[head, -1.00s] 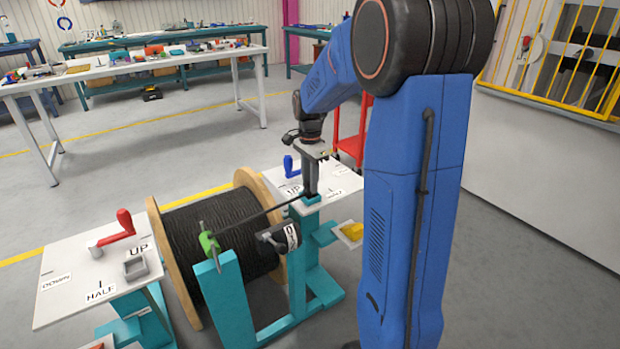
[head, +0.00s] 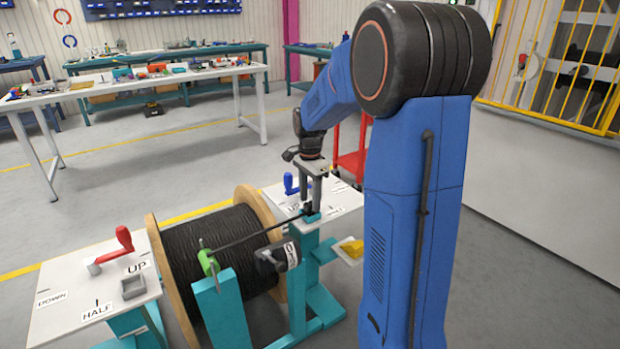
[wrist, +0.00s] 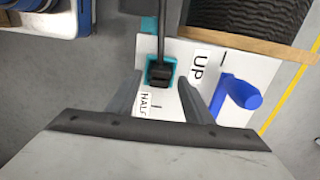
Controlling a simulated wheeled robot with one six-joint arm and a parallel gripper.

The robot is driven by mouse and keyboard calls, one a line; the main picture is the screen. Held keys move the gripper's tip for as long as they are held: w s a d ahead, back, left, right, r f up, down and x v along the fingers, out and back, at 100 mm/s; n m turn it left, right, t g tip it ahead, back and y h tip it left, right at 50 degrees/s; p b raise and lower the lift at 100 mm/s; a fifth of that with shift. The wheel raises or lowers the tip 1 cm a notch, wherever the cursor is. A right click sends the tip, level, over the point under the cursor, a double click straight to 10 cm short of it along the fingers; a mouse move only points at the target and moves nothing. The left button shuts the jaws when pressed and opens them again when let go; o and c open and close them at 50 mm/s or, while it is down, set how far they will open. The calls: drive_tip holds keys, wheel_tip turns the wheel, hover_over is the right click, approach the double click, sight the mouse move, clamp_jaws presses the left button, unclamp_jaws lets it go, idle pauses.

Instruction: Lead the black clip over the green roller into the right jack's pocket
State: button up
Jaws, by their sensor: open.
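The black clip (head: 307,208) sits at the teal pocket (head: 313,218) on top of the right jack. In the wrist view the clip (wrist: 160,72) lies inside the teal square pocket (wrist: 148,62). A dark cable (head: 250,237) runs taut from the clip across to the green roller (head: 208,262) on its teal post. My gripper (head: 312,203) is directly over the pocket. In the wrist view its two fingers (wrist: 165,98) are spread apart with the clip between and beyond them, not gripped. How deep the clip is seated is hard to tell.
The wooden cable reel (head: 250,205) stands between the jacks. The right jack's blue handle (head: 290,184) is close to my gripper; the left jack has a red handle (head: 120,245) and a grey pocket (head: 133,286). A black part (head: 272,258) hangs near the reel. A yellow piece (head: 352,248) lies to the right.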

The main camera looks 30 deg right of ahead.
wheel_tip(320, 180, up, 17)
drive_tip(key=shift+f, duration=0.15)
idle(0.8)
drive_tip(key=s+a+f+n+t, duration=0.1)
drive_tip(key=s+a+f+n, duration=0.2)
drive_tip(key=s, duration=0.7)
drive_tip(key=s+a+f+n+t, duration=0.2)
drive_tip(key=s+a+f+n, duration=0.1)
drive_tip(key=s+a+n, duration=0.4)
drive_tip(key=s+a+f+n+t, duration=0.1)
drive_tip(key=s+a+f+n, duration=0.3)
drive_tip(key=s, duration=0.9)
drive_tip(key=a+n, duration=0.1)
drive_tip(key=n, duration=0.2)
drive_tip(key=shift+a+n+t, duration=0.3)
drive_tip(key=shift+a+t, duration=0.1)
drive_tip(key=shift+s+r, duration=0.1)
